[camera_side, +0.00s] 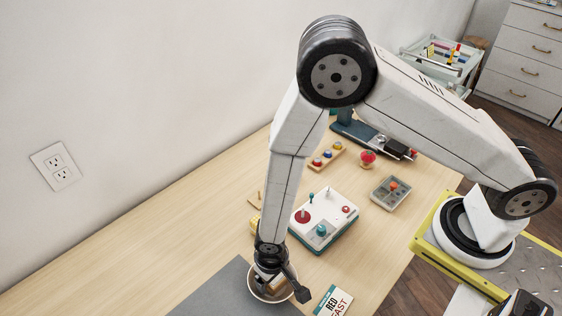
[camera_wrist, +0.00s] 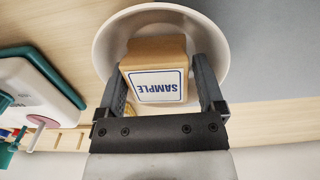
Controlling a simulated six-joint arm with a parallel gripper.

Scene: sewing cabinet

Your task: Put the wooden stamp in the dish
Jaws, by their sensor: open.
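The wooden stamp (camera_wrist: 157,53) is a tan block with a blue-framed white label reading "SAMPLE". In the wrist view it lies between the two fingers of my gripper (camera_wrist: 162,68), in front of the inside of the white dish (camera_wrist: 222,40). My gripper is open, with a finger on each side of the stamp. In the side view my gripper (camera_side: 269,279) points down into the dish (camera_side: 285,298), which hides much of the stamp. Whether the stamp rests on the dish's bottom is hard to tell.
A grey mat (camera_side: 215,292) lies by the dish. A white-and-teal box with knobs (camera_side: 323,222) stands behind it, and a "RED CAST" card (camera_side: 333,302) lies to the right. A grey sectioned tray (camera_side: 390,193) is farther back. The table's left side is clear.

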